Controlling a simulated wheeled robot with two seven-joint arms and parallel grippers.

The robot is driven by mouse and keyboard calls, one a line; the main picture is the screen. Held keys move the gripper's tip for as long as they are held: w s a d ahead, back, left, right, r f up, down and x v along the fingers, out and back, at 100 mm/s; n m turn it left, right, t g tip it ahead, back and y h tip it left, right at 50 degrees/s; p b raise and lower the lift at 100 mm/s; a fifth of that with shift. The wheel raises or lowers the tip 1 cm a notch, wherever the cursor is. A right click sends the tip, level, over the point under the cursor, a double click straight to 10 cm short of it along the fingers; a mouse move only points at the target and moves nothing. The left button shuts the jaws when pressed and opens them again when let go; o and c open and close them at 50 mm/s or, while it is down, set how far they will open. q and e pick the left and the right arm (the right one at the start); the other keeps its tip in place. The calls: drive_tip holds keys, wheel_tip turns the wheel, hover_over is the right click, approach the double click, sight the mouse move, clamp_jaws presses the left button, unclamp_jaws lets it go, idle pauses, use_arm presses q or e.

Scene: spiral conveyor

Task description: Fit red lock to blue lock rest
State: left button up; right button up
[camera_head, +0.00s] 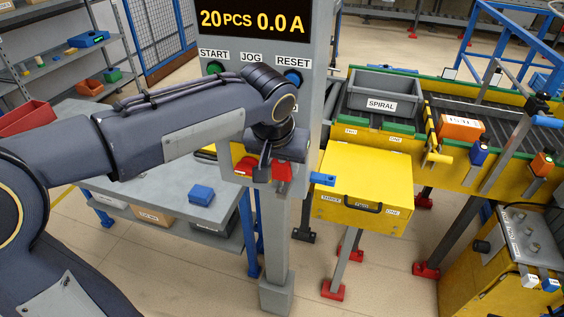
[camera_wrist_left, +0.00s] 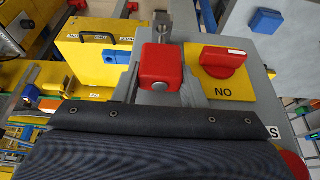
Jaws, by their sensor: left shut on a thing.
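My left gripper (camera_head: 277,164) is shut on a red lock (camera_head: 282,174) in front of the grey post. In the left wrist view the red lock (camera_wrist_left: 160,66) sits between the two fingers, with a metal shackle above it. A red rotary knob (camera_wrist_left: 222,61) on a yellow plate (camera_wrist_left: 234,88) is close beside it. One blue block (camera_head: 201,194) lies on the grey bench, apart from the lock. Another blue piece (camera_head: 322,178) is on the yellow box. I cannot tell for sure which is the blue lock rest. My right gripper is out of view.
The grey control post (camera_head: 277,225) stands between the grey bench (camera_head: 165,175) and the yellow box (camera_head: 357,213) with a black handle. The conveyor (camera_head: 465,175), with a grey SPIRAL bin (camera_head: 384,92), is at the right. The bench top around the blue block is clear.

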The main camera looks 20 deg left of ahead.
use_arm(q)
drive_tip(key=shift+r+p, duration=1.75)
drive_tip(key=shift+r, duration=0.35)
drive_tip(key=shift+f, duration=0.1)
